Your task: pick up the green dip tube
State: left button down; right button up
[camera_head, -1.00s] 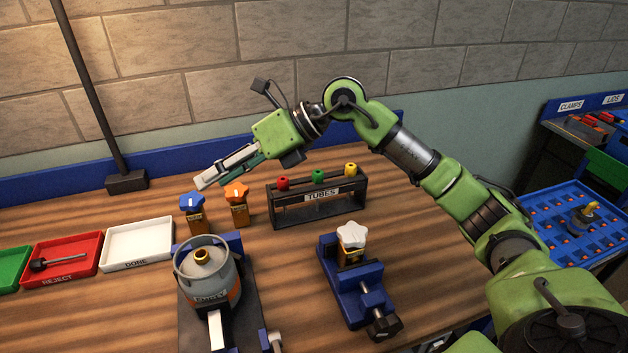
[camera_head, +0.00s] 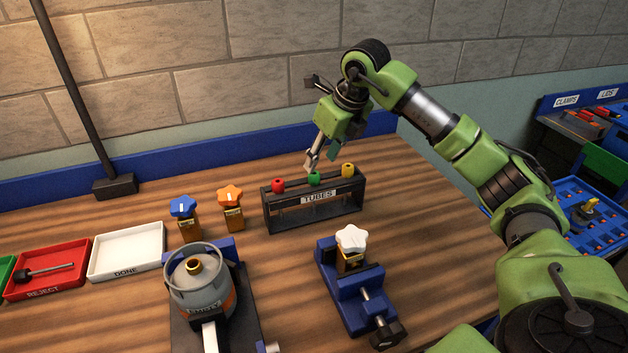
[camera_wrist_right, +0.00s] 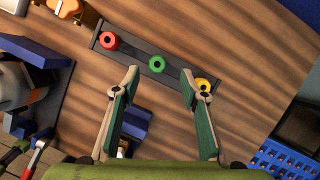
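The green dip tube (camera_head: 314,178) stands in the middle of the black tube rack (camera_head: 298,217), with its green top showing; its lower part is mostly hidden by the rack and label. A red-topped tube (camera_head: 278,185) is on its left and a yellow-topped tube (camera_head: 348,170) on its right. My right gripper (camera_head: 310,167) is just above and behind the green top, pointing down. In the right wrist view its fingers (camera_wrist_right: 160,78) are open and apart, with the green top (camera_wrist_right: 157,63) between and beyond their tips. Nothing is held. My left gripper does not show.
The blue vise (camera_head: 350,290) with a white star knob (camera_head: 351,238) stands in front of the rack. Blue (camera_head: 183,206) and orange (camera_head: 230,194) knobs stand to its left. A grey canister (camera_head: 203,288) and the DONE tray (camera_head: 127,252) lie further left.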

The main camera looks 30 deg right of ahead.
aim_at(315, 174)
jog(key=p+x, duration=0.2)
jog(key=x, duration=0.3)
jog(key=shift+a+f, duration=0.15)
jog(key=shift+f, duration=0.25)
grip_shut()
